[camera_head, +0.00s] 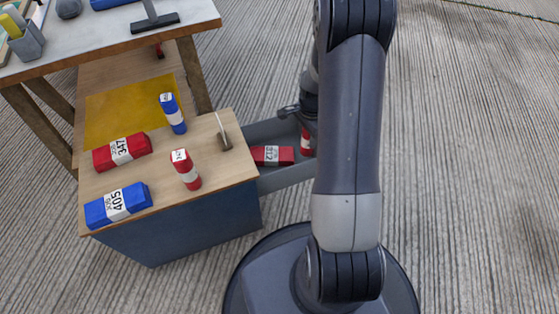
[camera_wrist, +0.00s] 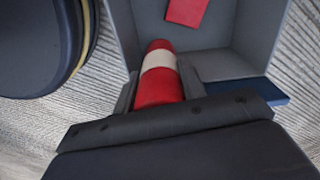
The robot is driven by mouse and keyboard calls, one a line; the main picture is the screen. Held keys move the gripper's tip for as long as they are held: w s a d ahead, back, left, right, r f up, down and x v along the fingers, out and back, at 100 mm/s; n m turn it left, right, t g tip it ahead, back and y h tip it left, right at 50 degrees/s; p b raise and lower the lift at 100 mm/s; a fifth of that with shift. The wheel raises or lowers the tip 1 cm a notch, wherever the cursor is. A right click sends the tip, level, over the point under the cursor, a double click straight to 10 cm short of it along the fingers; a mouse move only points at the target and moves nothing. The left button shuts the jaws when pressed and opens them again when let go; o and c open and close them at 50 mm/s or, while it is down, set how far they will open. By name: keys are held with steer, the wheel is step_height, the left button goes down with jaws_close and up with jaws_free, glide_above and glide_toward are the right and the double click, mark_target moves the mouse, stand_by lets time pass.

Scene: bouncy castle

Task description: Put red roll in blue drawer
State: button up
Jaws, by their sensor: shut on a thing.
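A red roll with a white band (camera_wrist: 158,62) is between the fingers of my gripper (camera_wrist: 158,88) in the wrist view. In the head view a part of this roll (camera_head: 306,141) shows beside my arm, at the right part of the open drawer (camera_head: 284,178). My gripper is shut on it; my arm hides most of the gripper there. I cannot tell whether the roll touches the drawer. The drawer has grey inner walls, and its blue front (camera_wrist: 262,90) shows in the wrist view. A red box marked 312 (camera_head: 272,156) lies inside; it also shows in the wrist view (camera_wrist: 186,10).
The blue cabinet's wooden top (camera_head: 205,210) holds another red roll (camera_head: 185,169), a blue roll (camera_head: 172,113), a red box (camera_head: 121,152), a blue box (camera_head: 118,205) and a small dark stand (camera_head: 223,138). A workbench (camera_head: 110,45) stands behind. The floor at right is clear.

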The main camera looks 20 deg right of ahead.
mark_target(306, 152)
step_height(306, 152, down, 9)
steer(key=b, duration=0.3)
steer(key=o, duration=0.8)
steer(key=shift+f, duration=0.1)
steer(key=shift+o, duration=0.2)
step_height(306, 152, up, 12)
steer(key=p, duration=0.4)
steer(key=shift+p, duration=0.35)
steer(key=shift+o, duration=0.5)
